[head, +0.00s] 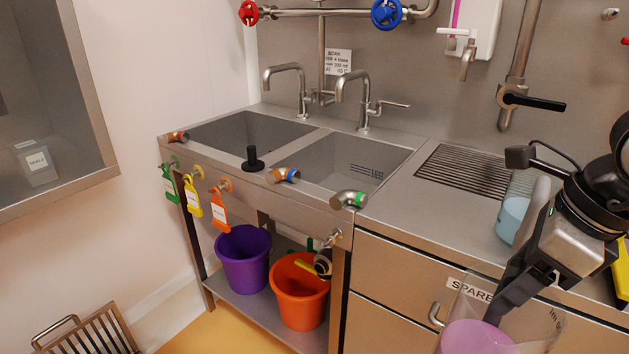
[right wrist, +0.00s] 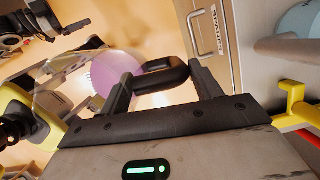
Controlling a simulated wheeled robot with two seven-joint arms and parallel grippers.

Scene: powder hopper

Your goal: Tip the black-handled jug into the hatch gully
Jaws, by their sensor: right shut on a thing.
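A clear jug (head: 545,328) with pink-purple contents (head: 475,338) is at the bottom right of the head view, its lower part cut off. It looks roughly upright, in front of the counter drawers. My right gripper (head: 497,308) is shut on its handle. In the right wrist view the black handle (right wrist: 165,73) sits between the two fingers, with the pink-purple jug body (right wrist: 112,72) behind it. A slatted metal grate (head: 92,335) with a bar handle shows at the bottom left; I cannot tell whether it belongs to the hatch gully. My left gripper is not in view.
A double steel sink (head: 335,168) with two taps fills the middle. A purple bucket (head: 243,262) and an orange bucket (head: 298,295) stand on the shelf below. A light blue container (head: 510,222) stands on the counter near my right arm.

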